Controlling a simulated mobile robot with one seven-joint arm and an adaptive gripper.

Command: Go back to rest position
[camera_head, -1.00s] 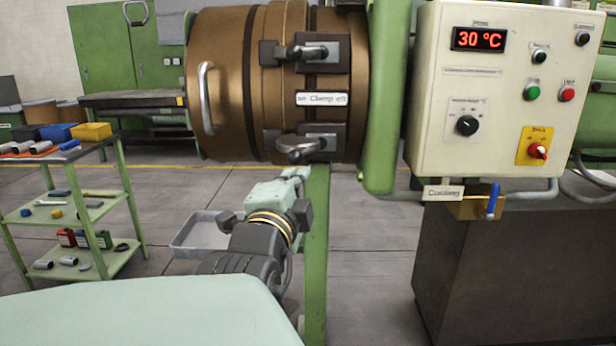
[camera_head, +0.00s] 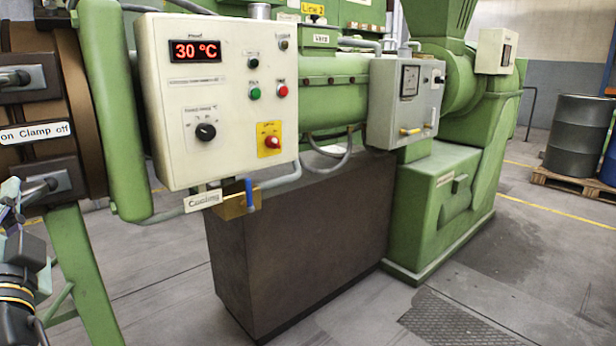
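My gripper (camera_head: 14,205) is at the left edge of the view, at the end of my arm, which rises from the lower left corner. It is partly cut off and small, in front of or close to the lower clamp handle (camera_head: 40,187) on the brown cylinder (camera_head: 72,95). I cannot tell whether it touches the handle or whether its fingers are open. The label on the cylinder reads "on Clamp off".
A cream control box (camera_head: 225,100) shows 30 °C, with a brass valve (camera_head: 232,206) and blue lever below it. The dark machine base (camera_head: 300,240) and green extruder (camera_head: 445,200) stand behind. Floor at the right is free, up to a grey drum (camera_head: 578,132) on a pallet (camera_head: 572,186).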

